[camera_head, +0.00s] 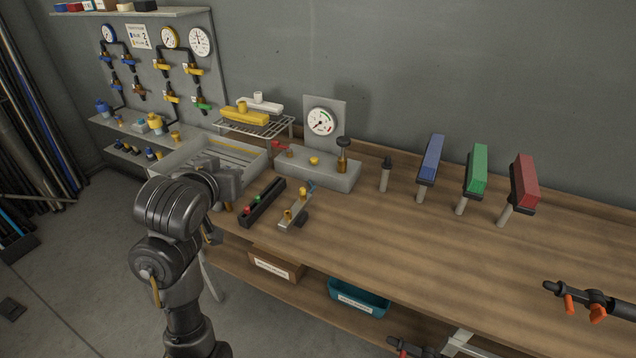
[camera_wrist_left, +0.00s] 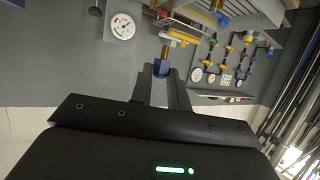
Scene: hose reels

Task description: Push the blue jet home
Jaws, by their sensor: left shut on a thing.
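My left gripper (camera_head: 232,182) is over the left end of the workbench, near the grey tray. In the left wrist view its two fingers (camera_wrist_left: 161,78) are closed on a small blue jet (camera_wrist_left: 161,67) with a brass tip (camera_wrist_left: 164,52) pointing away from the palm. The head view hides most of the held jet behind the gripper. A metal bracket (camera_head: 296,210) with brass fittings and a small blue part stands on the bench to the right of the gripper. My right gripper is in neither view.
A black strip with red and green buttons (camera_head: 262,203) lies beside the bracket. Behind are a grey block (camera_head: 318,170) with brass fittings, a gauge (camera_head: 321,121) and a tray (camera_head: 214,155). Blue (camera_head: 431,158), green (camera_head: 477,169) and red (camera_head: 523,183) blocks stand rightward. The bench's middle front is clear.

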